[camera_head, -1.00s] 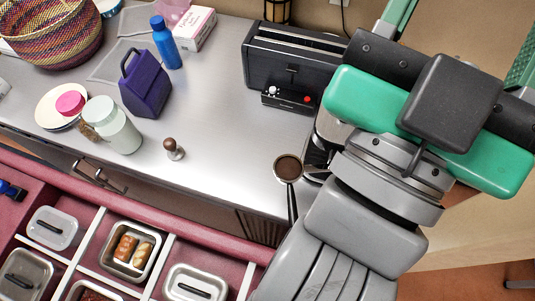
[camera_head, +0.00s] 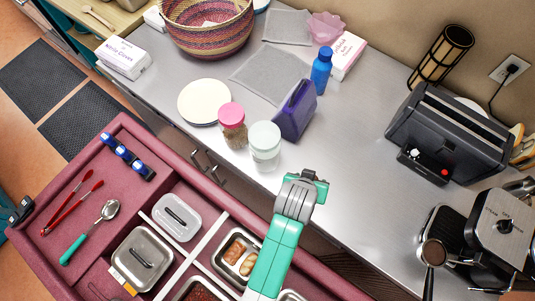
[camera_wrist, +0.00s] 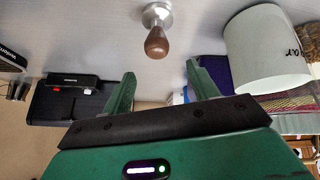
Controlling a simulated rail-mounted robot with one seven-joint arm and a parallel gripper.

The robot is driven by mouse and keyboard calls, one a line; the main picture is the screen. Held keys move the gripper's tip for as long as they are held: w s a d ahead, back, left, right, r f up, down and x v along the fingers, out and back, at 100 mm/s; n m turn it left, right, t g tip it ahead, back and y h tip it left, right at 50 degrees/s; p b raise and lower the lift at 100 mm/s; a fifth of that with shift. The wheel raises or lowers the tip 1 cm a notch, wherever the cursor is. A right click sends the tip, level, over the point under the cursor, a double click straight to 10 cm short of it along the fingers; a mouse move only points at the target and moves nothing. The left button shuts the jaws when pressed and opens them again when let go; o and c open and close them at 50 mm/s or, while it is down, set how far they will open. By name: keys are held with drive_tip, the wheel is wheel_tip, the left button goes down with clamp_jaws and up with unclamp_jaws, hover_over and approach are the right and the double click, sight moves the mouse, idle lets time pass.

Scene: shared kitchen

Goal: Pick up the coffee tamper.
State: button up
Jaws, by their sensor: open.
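The coffee tamper (camera_wrist: 157,30), with a round metal base and a brown wooden handle, stands on the grey counter in the wrist view. It is at the top centre, ahead of the gap between my fingers and apart from them. My gripper (camera_wrist: 162,86) is open and empty, its two green fingers spread. In the head view my gripper (camera_head: 308,184) is over the counter, right of the white-lidded jar; the tamper is not visible there, apparently hidden by my gripper.
The white-lidded jar (camera_head: 265,142), a pink-lidded jar (camera_head: 232,122) and a purple block-shaped object (camera_head: 295,110) stand close by. A black toaster (camera_head: 448,130) and an espresso machine (camera_head: 487,232) are to the right. An open drawer (camera_head: 111,202) holds containers in front. The counter right of the purple object is clear.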

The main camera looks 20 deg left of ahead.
drive_tip(key=x, duration=0.2)
drive_tip(key=s+x, duration=0.1)
drive_tip(key=x, duration=0.2)
drive_tip(key=f+x, duration=0.1)
drive_tip(key=x, duration=0.2)
drive_tip(key=shift+s+d+b, duration=0.15)
drive_tip(key=shift+d+b, duration=0.05)
drive_tip(key=shift+b, duration=0.15)
drive_tip(key=c, duration=1.2)
